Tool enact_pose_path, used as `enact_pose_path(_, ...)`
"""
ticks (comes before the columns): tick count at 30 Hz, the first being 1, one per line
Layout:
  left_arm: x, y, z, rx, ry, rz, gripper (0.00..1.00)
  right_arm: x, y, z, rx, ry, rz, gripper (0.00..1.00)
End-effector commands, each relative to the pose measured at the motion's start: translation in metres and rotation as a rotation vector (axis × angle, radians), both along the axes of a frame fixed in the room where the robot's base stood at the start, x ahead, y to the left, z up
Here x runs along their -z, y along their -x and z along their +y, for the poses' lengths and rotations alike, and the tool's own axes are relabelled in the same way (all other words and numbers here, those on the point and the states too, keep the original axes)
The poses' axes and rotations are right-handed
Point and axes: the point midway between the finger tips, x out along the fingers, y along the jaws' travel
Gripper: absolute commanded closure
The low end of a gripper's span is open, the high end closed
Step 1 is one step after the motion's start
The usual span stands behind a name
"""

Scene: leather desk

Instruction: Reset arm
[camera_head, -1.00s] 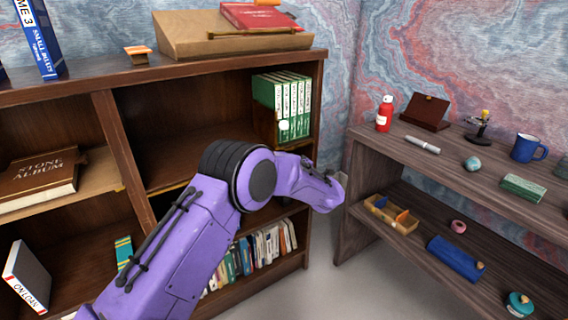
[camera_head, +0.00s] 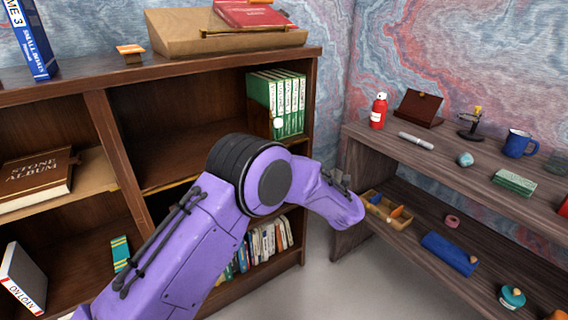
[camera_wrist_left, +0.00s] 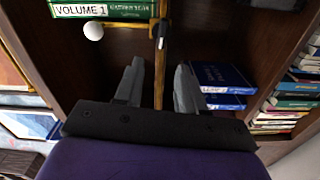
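My purple left arm comes in from the lower left of the head view and reaches in front of the bookcase. My left gripper (camera_head: 342,181) is small and partly hidden there, between the bookcase and the right-hand desk. In the left wrist view the two fingers of my left gripper (camera_wrist_left: 158,85) are apart with nothing between them. They point at the bookcase, where a shelf edge with a brass strip (camera_wrist_left: 160,60) runs behind the gap. My right gripper is in neither view.
Green volumes (camera_head: 287,92) stand on the bookcase shelf, with a white ball (camera_head: 278,123) in front. The desk (camera_head: 365,137) at the right carries a red bottle (camera_head: 378,111) and a blue mug (camera_head: 518,144). A wooden tray (camera_head: 388,212) lies on its lower shelf. Grey floor shows between.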

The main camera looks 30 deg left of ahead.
Motion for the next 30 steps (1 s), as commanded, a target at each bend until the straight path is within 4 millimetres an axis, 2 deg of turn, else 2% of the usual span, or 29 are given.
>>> enact_pose_path(3, 0.000, 0.006, -0.016, 0.002, -0.001, 0.001, 0.61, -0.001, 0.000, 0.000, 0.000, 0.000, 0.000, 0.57)
enact_pose_path(6, 0.000, 0.009, -0.022, 0.000, 0.000, 0.000, 0.61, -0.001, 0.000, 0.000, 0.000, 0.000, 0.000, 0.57)
enact_pose_path(20, 0.001, 0.009, -0.022, 0.000, 0.001, 0.001, 0.61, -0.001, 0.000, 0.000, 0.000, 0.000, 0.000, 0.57)
enact_pose_path(23, 0.002, 0.000, -0.027, 0.063, -0.024, 0.046, 0.61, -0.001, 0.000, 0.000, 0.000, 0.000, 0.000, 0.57)
enact_pose_path(25, 0.025, -0.002, -0.036, 0.215, -0.112, 0.196, 0.61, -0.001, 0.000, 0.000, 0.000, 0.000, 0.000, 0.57)
enact_pose_path(26, 0.043, 0.001, -0.038, 0.288, -0.154, 0.285, 0.61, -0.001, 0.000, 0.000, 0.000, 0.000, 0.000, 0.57)
enact_pose_path(27, 0.072, 0.011, -0.041, 0.380, -0.202, 0.407, 0.61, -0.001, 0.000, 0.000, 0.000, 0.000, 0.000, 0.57)
enact_pose_path(29, 0.117, 0.031, -0.044, 0.507, -0.255, 0.585, 0.61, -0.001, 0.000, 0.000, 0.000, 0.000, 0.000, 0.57)
enact_pose_path(30, 0.147, 0.050, -0.045, 0.585, -0.277, 0.697, 0.61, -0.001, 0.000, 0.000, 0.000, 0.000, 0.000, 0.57)
